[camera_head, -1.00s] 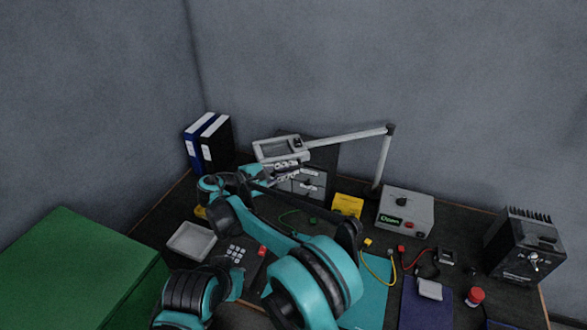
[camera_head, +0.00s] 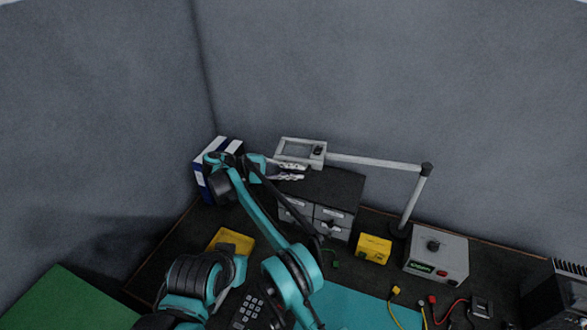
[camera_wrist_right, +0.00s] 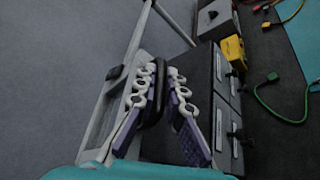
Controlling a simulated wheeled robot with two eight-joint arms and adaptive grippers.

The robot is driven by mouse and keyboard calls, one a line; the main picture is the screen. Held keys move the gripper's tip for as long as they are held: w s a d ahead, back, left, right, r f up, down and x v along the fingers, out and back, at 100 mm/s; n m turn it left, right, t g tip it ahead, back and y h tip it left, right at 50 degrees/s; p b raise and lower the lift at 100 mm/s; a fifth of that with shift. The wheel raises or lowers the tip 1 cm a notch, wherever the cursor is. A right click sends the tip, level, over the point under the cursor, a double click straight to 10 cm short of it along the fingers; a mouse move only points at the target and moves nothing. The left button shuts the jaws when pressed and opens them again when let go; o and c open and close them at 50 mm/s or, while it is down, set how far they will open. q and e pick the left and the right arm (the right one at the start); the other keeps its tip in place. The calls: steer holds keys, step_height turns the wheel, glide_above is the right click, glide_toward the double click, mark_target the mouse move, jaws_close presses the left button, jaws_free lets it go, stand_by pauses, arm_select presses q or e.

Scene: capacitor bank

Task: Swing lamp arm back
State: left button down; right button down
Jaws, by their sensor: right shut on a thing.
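The lamp arm (camera_head: 375,163) is a pale bar running left from the top of a slanted post (camera_head: 414,198). At its left end is the grey rectangular lamp head (camera_head: 287,162), which stands over the back of the drawer unit near the rear wall. My right gripper (camera_head: 290,172) is at the front edge of the lamp head. In the wrist view, the right gripper's fingers (camera_wrist_right: 160,98) are shut around a dark handle-like part (camera_wrist_right: 154,100) beside the lamp head (camera_wrist_right: 112,108). My left gripper is not in view.
The grey drawer unit (camera_head: 334,185) stands below the lamp. A yellow box (camera_head: 373,248) and a grey meter box (camera_head: 437,252) stand near the post's base. A yellow tray (camera_head: 230,241) lies in front.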

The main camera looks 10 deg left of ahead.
steer(key=shift+w+d+r, duration=0.1)
steer(key=shift+w, duration=0.15)
steer(key=c, duration=1.9)
jaws_free()
steer(key=shift+w, duration=0.15)
